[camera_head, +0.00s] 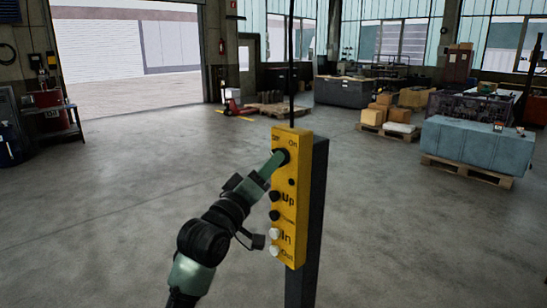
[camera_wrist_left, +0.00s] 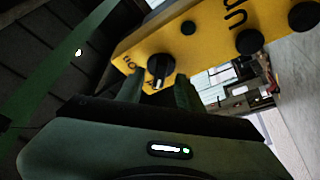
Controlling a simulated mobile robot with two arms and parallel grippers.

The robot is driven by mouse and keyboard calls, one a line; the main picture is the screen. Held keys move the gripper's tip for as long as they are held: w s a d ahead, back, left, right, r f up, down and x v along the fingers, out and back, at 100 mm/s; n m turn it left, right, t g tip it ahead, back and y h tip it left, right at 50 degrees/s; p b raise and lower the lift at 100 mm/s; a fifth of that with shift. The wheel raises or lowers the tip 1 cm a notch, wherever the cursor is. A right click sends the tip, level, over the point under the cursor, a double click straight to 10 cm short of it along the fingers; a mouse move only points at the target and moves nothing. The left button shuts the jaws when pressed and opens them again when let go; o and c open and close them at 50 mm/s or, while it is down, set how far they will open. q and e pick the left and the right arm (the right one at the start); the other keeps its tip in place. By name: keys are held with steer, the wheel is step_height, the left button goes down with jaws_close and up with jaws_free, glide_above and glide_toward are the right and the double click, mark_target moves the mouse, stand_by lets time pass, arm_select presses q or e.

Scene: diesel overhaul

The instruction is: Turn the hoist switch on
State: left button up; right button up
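The yellow hoist control box (camera_head: 291,230) hangs upright in the middle of the head view, with "Off" and "On" printed at its top. The hoist switch is a black rotary knob (camera_wrist_left: 160,66) with a pale pointer line; it shows in the left wrist view near the panel's end. My left gripper (camera_head: 277,160) reaches the top of the box from the left and partly hides the knob there. In the left wrist view my gripper's two fingers (camera_wrist_left: 159,80) are apart, one on each side of the knob; whether they touch it I cannot tell. My right gripper is not in view.
Black and white buttons, such as the black Up button (camera_head: 275,196), run down the box below the knob. A dark post (camera_head: 312,215) stands right behind the box. A blue-grey block on a pallet (camera_head: 470,147) stands at the right.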

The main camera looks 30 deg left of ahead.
arm_select(q)
steer(key=shift+w+r, duration=0.2)
steer(key=shift+w, duration=0.35)
jaws_close()
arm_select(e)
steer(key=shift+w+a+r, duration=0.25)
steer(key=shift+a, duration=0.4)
